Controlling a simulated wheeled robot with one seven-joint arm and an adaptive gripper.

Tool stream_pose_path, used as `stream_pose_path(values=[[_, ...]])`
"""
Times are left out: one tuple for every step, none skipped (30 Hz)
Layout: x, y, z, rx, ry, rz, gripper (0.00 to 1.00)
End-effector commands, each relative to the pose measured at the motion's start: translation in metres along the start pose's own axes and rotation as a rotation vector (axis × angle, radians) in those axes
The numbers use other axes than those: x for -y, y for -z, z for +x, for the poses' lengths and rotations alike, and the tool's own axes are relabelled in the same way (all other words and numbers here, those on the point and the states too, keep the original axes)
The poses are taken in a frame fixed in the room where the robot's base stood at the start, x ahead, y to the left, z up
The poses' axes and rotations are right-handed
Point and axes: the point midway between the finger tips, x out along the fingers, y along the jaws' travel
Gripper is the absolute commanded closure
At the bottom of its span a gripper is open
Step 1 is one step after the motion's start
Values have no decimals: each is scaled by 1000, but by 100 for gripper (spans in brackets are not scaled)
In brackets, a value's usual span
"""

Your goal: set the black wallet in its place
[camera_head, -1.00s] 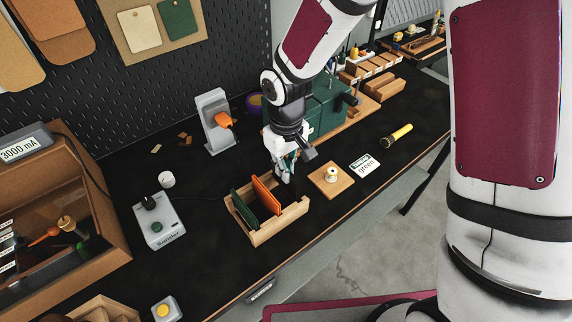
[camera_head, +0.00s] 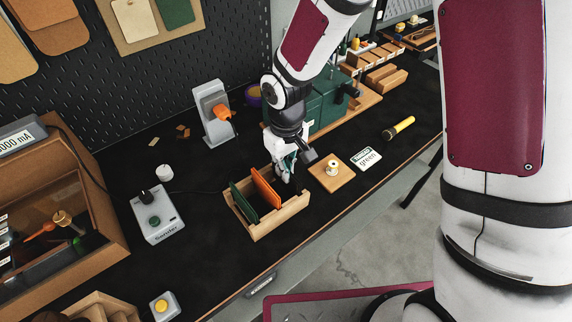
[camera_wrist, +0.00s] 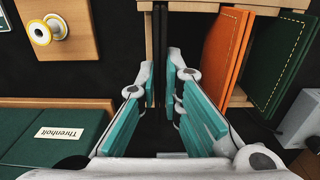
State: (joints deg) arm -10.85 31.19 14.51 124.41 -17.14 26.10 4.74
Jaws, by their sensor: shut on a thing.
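The black wallet (camera_wrist: 160,62) shows nearly edge-on between my fingers in the wrist view. My gripper (camera_head: 285,178) is shut on it, over the right end of the wooden rack (camera_head: 268,231). The wallet's far part lies between the rack's slats in the wrist view; how deep it sits I cannot tell. In the head view the wallet is mostly hidden by my gripper. An orange wallet (camera_head: 266,188) and a green wallet (camera_head: 243,202) stand tilted in the rack, left of my gripper. They also show at the right in the wrist view.
A dark green press (camera_head: 325,105) stands behind my gripper. A grey control box (camera_head: 155,219) is left of the rack.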

Motion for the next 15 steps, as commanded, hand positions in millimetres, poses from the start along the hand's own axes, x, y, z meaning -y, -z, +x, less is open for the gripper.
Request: stream_pose_path(values=[[0, 0, 1, 0, 0, 0, 100], [0, 0, 2, 0, 0, 0, 100], [0, 0, 2, 0, 0, 0, 100], [0, 0, 1, 0, 0, 0, 100], [0, 0, 1, 0, 0, 0, 90], [0, 0, 1, 0, 0, 0, 81], [0, 0, 1, 0, 0, 0, 74], [0, 0, 1, 0, 0, 0, 69], [0, 0, 1, 0, 0, 0, 69], [0, 0, 1, 0, 0, 0, 69], [0, 0, 1, 0, 0, 0, 69], [0, 0, 1, 0, 0, 0, 69], [0, 0, 1, 0, 0, 0, 69], [0, 0, 1, 0, 0, 0, 69], [0, 0, 1, 0, 0, 0, 69]])
